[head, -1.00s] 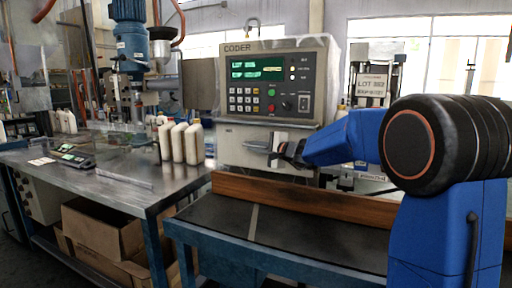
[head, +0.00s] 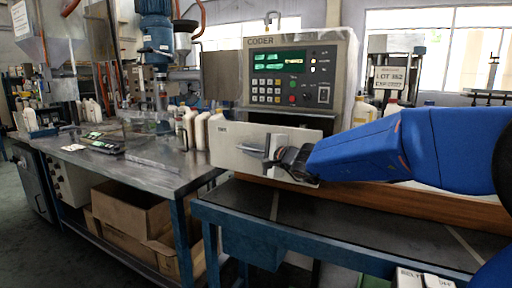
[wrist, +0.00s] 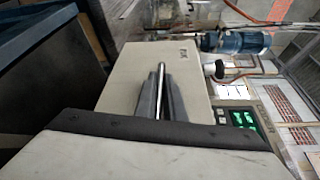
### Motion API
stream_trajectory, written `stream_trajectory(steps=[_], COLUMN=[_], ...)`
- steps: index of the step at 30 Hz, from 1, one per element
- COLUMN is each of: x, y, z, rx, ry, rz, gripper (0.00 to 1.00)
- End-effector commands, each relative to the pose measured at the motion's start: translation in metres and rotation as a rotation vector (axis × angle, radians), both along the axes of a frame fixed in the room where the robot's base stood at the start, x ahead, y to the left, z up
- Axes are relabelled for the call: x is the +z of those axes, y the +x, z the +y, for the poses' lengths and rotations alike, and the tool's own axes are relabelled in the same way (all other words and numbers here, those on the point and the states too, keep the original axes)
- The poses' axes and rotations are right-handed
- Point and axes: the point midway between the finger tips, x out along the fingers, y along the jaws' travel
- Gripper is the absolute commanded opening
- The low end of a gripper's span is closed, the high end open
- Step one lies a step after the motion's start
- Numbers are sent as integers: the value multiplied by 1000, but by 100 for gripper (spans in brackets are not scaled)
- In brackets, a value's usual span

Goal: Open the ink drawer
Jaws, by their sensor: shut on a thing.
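The coder (head: 292,78) is a beige machine with a keypad and green displays. Its ink drawer (head: 232,134) is below, with a pale front panel standing forward of the coder body and shifted to the left. A thin metal handle (head: 252,150) runs across the panel. My gripper (head: 273,155) is shut on the handle, reaching in from the right. In the wrist view the two grey fingers of my gripper (wrist: 161,85) lie on either side of the bar, in front of the drawer panel (wrist: 135,70). The drawer's inside is hidden.
A dark conveyor (head: 330,218) with a brown wooden rail (head: 400,200) runs below the drawer. White bottles (head: 201,130) stand on the steel table (head: 165,160) at the left, close to the panel's left edge. A cardboard box (head: 130,207) sits under the table.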

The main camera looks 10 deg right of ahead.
Motion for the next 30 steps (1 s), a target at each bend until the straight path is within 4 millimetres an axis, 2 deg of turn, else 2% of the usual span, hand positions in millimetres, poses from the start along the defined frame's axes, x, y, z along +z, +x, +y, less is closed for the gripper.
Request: stream_trajectory(steps=[6,17,18,19,30], x=[-2,-2,-2,-2,0], y=[-9,-9,-9,-9,-11], z=[6,6,6,6,5], rx=[-1,-1,-1,-2,-1], ry=[-1,-2,-1,-1,0], rz=[2,3,3,2,0], gripper=[0,0,19,26,28])
